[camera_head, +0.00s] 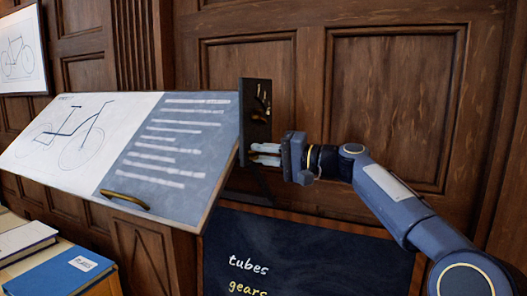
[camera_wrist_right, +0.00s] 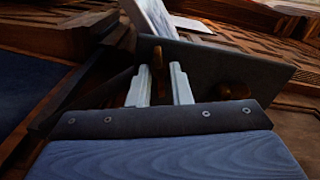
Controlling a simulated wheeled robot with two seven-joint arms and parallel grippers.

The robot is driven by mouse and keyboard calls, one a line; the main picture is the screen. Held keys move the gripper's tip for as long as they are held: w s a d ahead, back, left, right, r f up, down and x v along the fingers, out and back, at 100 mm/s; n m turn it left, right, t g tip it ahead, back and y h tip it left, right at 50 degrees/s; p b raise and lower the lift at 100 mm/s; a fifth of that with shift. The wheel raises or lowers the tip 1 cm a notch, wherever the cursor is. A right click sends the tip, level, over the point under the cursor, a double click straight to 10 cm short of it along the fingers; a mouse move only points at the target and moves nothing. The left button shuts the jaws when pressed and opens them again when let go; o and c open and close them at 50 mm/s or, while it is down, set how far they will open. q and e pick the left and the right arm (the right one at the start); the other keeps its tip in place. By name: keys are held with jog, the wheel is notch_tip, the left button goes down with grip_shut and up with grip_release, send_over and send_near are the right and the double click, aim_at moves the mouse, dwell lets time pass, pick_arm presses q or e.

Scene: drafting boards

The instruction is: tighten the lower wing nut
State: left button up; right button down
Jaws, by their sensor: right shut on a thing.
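A dark upright plate (camera_head: 256,128) stands at the right edge of the tilted drafting board (camera_head: 200,130). The brass upper wing nut (camera_head: 262,98) sits on the plate, above my right gripper (camera_head: 254,154). My right gripper reaches in from the right at the plate's lower part. In the right wrist view its two pale fingers (camera_wrist_right: 160,72) close on the brass lower wing nut (camera_wrist_right: 157,57), partly hidden between them. The other wing nut (camera_wrist_right: 235,90) is to the right there, clear of the fingers. My left gripper is not in view.
A brass handle (camera_head: 125,200) is on the board's lower edge. A chalkboard (camera_head: 310,250) reading "tubes" and "gears" is below my right arm. A blue book (camera_head: 60,275) lies at lower left. Wood panelling (camera_head: 390,100) is close behind the arm.

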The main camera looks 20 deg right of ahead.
jog(key=shift+m, duration=1.1)
jog(key=shift+p, duration=0.3)
jog(key=c, duration=1.3)
grip_release()
jog(key=shift+c, duration=0.2)
jog(key=shift+s+d+f, duration=0.1)
jog(key=b+v, duration=0.2)
jog(key=v, duration=0.5)
jog(key=shift+s+d, duration=0.2)
jog(key=shift+s, duration=0.05)
